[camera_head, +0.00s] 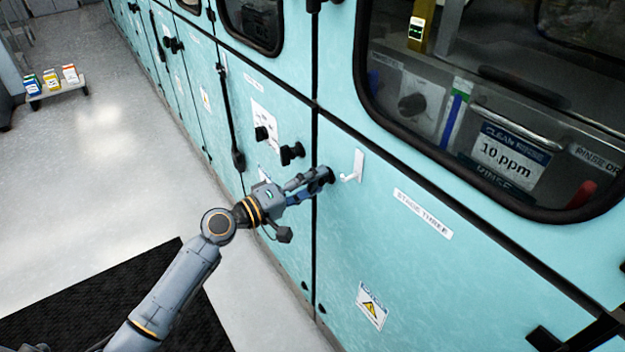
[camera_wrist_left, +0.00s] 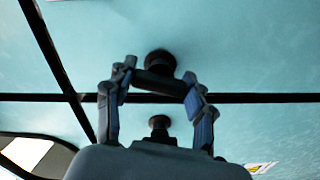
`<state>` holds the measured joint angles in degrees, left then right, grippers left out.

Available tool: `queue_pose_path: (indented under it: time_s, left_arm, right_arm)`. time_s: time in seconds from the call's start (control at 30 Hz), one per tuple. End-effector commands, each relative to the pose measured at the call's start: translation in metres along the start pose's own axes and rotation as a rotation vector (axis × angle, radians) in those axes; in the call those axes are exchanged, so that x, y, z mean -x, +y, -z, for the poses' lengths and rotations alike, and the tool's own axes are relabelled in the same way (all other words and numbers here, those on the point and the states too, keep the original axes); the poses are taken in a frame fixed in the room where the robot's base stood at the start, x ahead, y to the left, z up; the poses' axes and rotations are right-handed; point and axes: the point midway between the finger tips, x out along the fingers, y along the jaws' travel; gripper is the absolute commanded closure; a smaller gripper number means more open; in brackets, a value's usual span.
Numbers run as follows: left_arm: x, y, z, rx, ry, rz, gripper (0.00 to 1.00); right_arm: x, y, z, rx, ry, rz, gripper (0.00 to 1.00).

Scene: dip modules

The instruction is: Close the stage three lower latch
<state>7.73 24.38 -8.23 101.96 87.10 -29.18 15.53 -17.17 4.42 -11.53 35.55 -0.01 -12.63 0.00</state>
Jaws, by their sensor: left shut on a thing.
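A black latch handle sits on the turquoise stage three panel (camera_head: 400,260), just left of the white "STAGE THREE" label (camera_head: 423,214). My left gripper (camera_head: 322,179) is at this latch and mostly covers it in the head view. In the left wrist view, the latch (camera_wrist_left: 158,83) shows as a round black base with a bar spanning between the two fingertips. The fingers are shut on this bar. The bar lies roughly parallel to the dark panel seam (camera_wrist_left: 240,97) and beside it. My right gripper is not in view.
Another black latch (camera_head: 291,153) is left of the seam. A dark-framed window (camera_head: 350,60) is above. A small stand with colored boxes (camera_head: 58,92) is far left on open floor.

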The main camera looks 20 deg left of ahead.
Motion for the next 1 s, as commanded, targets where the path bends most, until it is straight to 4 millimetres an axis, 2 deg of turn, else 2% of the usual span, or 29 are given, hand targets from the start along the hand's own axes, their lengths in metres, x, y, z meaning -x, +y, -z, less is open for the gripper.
queue_pose_path:
  time_s: [0.4, 1.0]
  left_arm:
    - [-0.0001, 0.0024, 0.0022, 0.249, 0.005, -0.004, 0.78]
    - [-0.0001, 0.0017, 0.002, 0.311, 0.005, -0.005, 0.78]
  right_arm:
    - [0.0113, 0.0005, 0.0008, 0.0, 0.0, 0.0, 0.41]
    - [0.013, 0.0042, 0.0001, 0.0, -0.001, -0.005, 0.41]
